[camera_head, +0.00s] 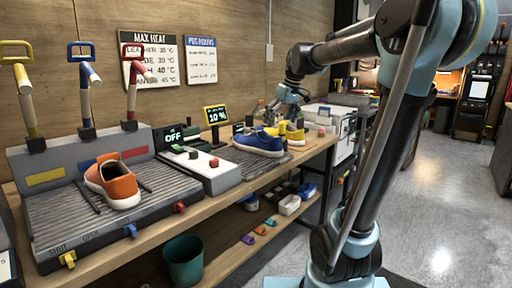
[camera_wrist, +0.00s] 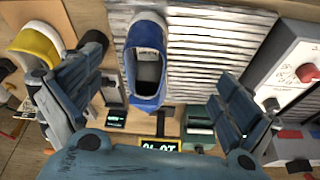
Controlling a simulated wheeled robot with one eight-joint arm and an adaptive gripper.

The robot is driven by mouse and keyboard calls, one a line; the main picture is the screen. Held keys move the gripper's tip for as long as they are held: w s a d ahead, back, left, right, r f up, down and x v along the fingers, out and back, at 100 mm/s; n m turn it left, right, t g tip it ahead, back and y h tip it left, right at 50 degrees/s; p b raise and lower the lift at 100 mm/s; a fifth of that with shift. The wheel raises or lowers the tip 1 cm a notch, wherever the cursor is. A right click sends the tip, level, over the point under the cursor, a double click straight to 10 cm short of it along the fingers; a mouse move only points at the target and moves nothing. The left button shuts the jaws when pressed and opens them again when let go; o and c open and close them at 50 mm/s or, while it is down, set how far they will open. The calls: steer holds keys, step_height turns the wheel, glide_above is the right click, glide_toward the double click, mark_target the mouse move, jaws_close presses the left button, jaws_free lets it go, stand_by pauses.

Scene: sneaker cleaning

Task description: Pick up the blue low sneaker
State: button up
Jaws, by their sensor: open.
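The blue low sneaker (camera_head: 260,142) with a white sole sits on the grey ribbed surface of the bench in the head view. In the wrist view the blue sneaker (camera_wrist: 146,62) lies between my two spread fingers, with its dark opening showing. My gripper (camera_wrist: 160,80) is open and empty, with one finger on each side of the shoe and clear gaps to both. In the head view my gripper (camera_head: 288,105) is above and slightly right of the sneaker, partly hard to make out.
A yellow sneaker (camera_head: 294,134) stands close to the right of the blue one; it also shows near my left finger in the wrist view (camera_wrist: 38,45). An orange sneaker (camera_head: 112,185) sits on the left ribbed station (camera_head: 60,215). A control box (camera_head: 205,165) and small display (camera_head: 215,114) stand nearby.

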steer(key=n, duration=0.2)
glide_toward(258, 127)
steer(key=d, duration=0.1)
steer(key=shift+y, duration=0.3)
steer(key=x, duration=1.1)
steer(key=shift+a, duration=0.1)
steer(key=shift+d+x, duration=0.2)
steer(key=shift+x, duration=2.8)
steer(key=shift+c, duration=0.4)
steer(key=shift+s, duration=0.1)
steer(key=c, duration=1.4)
